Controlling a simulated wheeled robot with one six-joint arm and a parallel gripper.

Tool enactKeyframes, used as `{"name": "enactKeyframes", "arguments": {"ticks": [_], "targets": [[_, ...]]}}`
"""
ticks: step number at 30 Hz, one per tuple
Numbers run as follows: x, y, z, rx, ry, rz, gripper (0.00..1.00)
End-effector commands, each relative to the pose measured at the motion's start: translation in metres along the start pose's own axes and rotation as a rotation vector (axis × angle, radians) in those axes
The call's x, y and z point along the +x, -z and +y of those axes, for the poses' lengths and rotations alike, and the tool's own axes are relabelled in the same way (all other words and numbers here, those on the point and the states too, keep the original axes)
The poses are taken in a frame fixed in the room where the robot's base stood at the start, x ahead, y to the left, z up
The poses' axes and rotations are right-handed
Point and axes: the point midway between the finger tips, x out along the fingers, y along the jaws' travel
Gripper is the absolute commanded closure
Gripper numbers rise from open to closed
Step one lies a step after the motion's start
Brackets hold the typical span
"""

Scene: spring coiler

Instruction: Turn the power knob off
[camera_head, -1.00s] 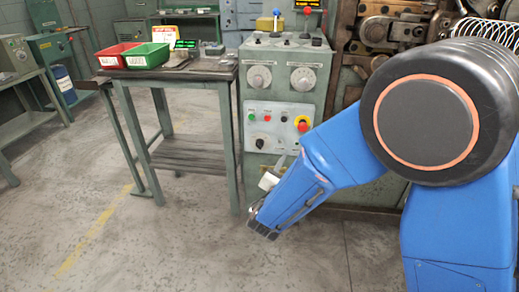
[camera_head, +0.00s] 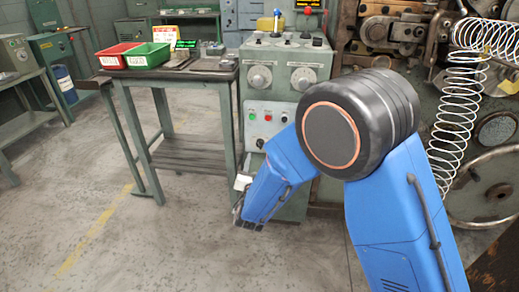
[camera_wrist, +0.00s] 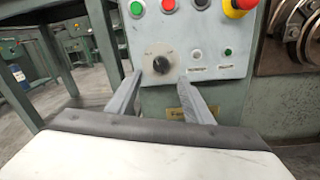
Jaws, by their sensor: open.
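The power knob (camera_wrist: 161,64) is a black rotary knob on a round pale plate at the lower left of the grey control panel (camera_wrist: 212,55). In the head view the knob (camera_head: 261,143) shows small, just above my arm. My gripper (camera_wrist: 161,92) is open in the wrist view, with its two grey fingers apart and nothing between them. The knob lies ahead of the fingertips, roughly midway between them, and appears apart from them. In the head view my gripper (camera_head: 240,221) is low in front of the machine cabinet, partly hidden by its own links.
A red emergency stop (camera_wrist: 238,5) on a yellow ring and green and red buttons sit above the knob. A table (camera_head: 160,76) with red and green bins stands to the left. The coiler and hanging spring (camera_head: 455,115) are at the right. Floor at the left is clear.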

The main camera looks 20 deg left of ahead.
Motion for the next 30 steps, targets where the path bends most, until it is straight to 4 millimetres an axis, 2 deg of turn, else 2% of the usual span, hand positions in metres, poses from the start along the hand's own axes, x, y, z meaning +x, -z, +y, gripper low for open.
{"name": "enactKeyframes", "arguments": {"ticks": [9,15,21,29,30], "targets": [[0.056,0.001,-0.001,0.000,0.003,0.000,0.53],[0.080,0.000,-0.001,0.000,0.002,-0.001,0.53],[0.089,0.001,-0.001,-0.001,0.001,0.001,0.53],[0.089,0.001,-0.001,-0.001,0.001,0.001,0.53],[0.089,0.001,-0.001,-0.001,0.001,0.001,0.63]]}}
